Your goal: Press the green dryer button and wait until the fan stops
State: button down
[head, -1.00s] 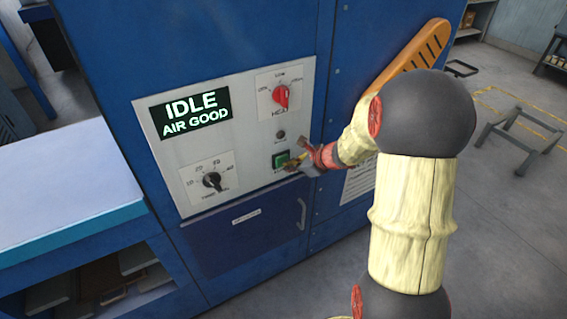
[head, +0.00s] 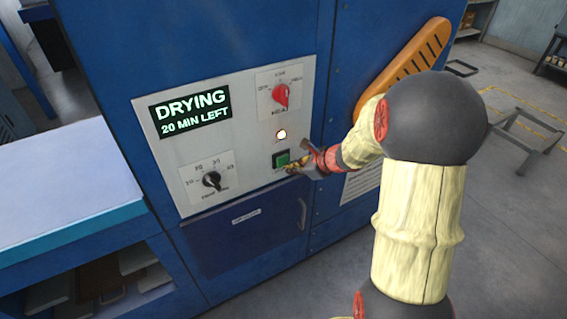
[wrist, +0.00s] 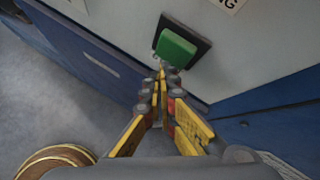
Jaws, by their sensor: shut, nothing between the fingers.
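The green dryer button (head: 281,159) sits in a dark square frame on the white control panel (head: 240,150). In the wrist view the green button (wrist: 176,47) stands just beyond my fingertips. My gripper (head: 292,168) is shut and empty, just below and right of the button; its yellow fingers meet in the wrist view (wrist: 161,75). I cannot tell whether the tips touch the button. The display (head: 190,112) reads "DRYING 20 MIN LEFT". The lamp (head: 281,134) above the button glows. The fan itself cannot be made out.
A red heat knob (head: 281,95) and a black timer knob (head: 211,180) are on the same panel. A blue drawer (head: 240,228) with a handle is below. An orange slotted part (head: 415,60) juts from the cabinet behind my arm. A pale-topped bench (head: 60,190) stands at left.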

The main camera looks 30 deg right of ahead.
jog(key=shift+s+d+b, duration=0.1)
jog(key=shift+s+b, duration=0.3)
jog(key=shift+s, duration=2.1)
jog(key=s+a+r+n+g, duration=0.1)
jog(key=s+a+n+g, duration=0.2)
jog(key=s+a+n, duration=0.35)
jog(key=s+a+r+n+g, duration=0.15)
jog(key=s+a+n, duration=0.25)
jog(key=s+n, duration=0.45)
jog(key=s+a+r+n+h, duration=0.1)
jog(key=s+a+r+n, duration=0.2)
jog(key=s+r+n, duration=0.2)
jog(key=s+a+r+n+t+h, duration=0.1)
jog(key=s+a+r+n, duration=0.3)
jog(key=r+n, duration=0.4)
jog(key=shift+s+r+h, duration=0.2)
jog(key=shift+s+h, duration=0.4)
jog(key=shift+s, duration=0.1)
